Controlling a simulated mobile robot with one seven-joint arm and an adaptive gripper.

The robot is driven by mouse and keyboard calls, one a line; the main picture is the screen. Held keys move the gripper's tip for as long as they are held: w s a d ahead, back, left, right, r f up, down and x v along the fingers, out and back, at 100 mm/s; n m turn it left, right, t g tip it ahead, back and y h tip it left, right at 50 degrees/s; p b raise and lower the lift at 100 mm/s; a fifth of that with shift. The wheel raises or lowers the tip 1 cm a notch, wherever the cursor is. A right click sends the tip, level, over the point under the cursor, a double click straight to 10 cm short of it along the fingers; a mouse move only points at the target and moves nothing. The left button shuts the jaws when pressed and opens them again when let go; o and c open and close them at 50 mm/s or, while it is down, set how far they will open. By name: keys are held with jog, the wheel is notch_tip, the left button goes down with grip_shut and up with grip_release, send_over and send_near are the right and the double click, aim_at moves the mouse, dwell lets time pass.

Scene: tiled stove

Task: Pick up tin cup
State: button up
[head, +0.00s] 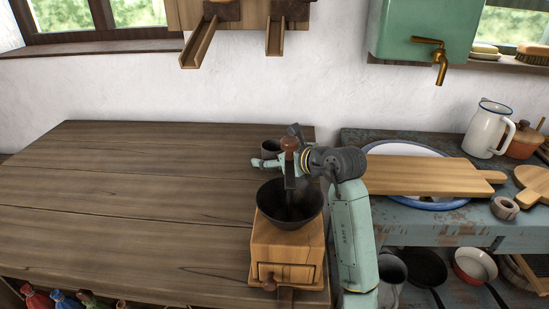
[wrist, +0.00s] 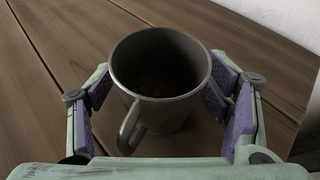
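The tin cup (wrist: 160,75) is a dark grey metal cup with a handle, standing upright on the wooden table. In the wrist view it sits between the two fingers of my gripper (wrist: 162,100), with its handle toward me. The purple finger pads stand on either side of the cup. The left pad shows a gap to the cup wall; the right pad is close to it, and I cannot tell if it touches. In the head view the cup (head: 271,148) is partly hidden behind my gripper (head: 266,161) and the grinder handle.
A wooden coffee grinder (head: 287,245) with a dark bowl and crank stands in front of the cup, close to my arm. The wooden table (head: 130,200) is clear to the left. A blue bench (head: 440,228) at right holds a cutting board (head: 425,175) and a white jug (head: 487,130).

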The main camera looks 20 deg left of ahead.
jog(key=c, duration=1.4)
jog(key=shift+r, duration=0.1)
